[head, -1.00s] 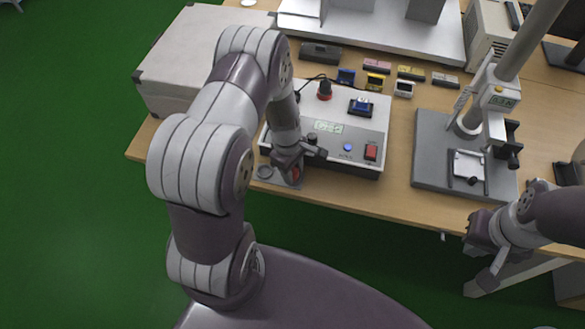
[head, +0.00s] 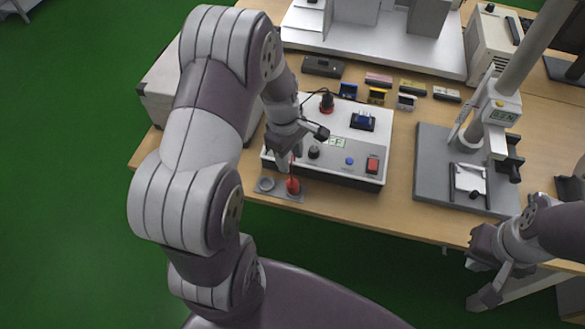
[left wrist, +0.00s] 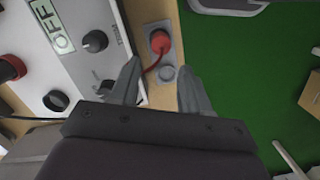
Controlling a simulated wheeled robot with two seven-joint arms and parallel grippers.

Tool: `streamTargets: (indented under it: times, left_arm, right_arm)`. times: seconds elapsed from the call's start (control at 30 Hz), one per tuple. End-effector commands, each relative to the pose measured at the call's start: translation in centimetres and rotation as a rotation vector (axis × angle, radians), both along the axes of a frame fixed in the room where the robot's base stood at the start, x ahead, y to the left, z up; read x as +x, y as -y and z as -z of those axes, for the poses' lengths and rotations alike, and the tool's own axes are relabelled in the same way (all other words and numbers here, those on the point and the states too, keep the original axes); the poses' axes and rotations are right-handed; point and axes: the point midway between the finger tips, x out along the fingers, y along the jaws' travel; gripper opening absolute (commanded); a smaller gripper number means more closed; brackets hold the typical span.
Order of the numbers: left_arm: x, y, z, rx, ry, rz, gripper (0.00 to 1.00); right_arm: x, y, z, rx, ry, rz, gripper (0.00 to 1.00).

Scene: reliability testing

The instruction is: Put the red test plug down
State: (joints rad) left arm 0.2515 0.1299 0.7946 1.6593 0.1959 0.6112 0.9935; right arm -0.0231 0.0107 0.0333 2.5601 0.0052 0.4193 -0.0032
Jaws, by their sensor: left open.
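The red test plug (head: 293,186) sits upright in the right-hand round seat of a small grey holder (head: 278,189) near the table's front edge. The left-hand seat is empty. In the left wrist view the plug (left wrist: 160,42) shows beyond the fingertips, with a thin red lead running from it. My left gripper (head: 290,163) is open and empty, just above and behind the plug, and apart from it. Its two spread fingers (left wrist: 158,72) show in the left wrist view. My right gripper (head: 478,258) hangs by the front edge at the right; its finger opening is unclear.
A white test box (head: 330,165) with knobs and a red switch (head: 373,164) stands right behind the holder. A grey press stand (head: 435,175) is to the right. Several small coloured blocks lie behind the box. A grey case (head: 160,85) stands at the left.

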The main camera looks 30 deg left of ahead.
Motion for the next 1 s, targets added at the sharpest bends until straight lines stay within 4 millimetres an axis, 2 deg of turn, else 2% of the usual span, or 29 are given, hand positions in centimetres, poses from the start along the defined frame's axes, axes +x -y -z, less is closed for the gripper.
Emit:
streamTargets:
  times: [0.07,0.13,0.3,0.43,0.57,1.0]
  left_arm:
    - [-0.2,0.3,-1.1,0.007,0.011,0.052,0.47]
    - [-1.0,1.4,-2.9,0.028,0.042,0.240,0.47]
    - [-5.4,5.1,-7.3,0.115,0.149,0.964,0.47]
    - [-8.3,6.4,-8.6,0.160,0.192,1.330,0.47]
    - [-9.2,6.7,-8.7,0.171,0.200,1.432,0.47]
    - [-9.1,6.6,-8.7,0.170,0.198,1.424,0.47]
  right_arm:
    - [0.0,0.0,0.0,0.000,0.000,0.000,0.00]
    - [0.0,0.0,0.0,0.000,0.000,0.000,0.00]
    - [0.0,0.0,0.0,0.000,0.000,0.000,0.00]
    - [0.0,0.0,0.0,0.000,0.000,0.000,0.00]
    - [0.0,0.0,0.0,0.000,0.000,0.000,0.00]
    - [0.0,0.0,0.0,0.000,0.000,0.000,0.00]
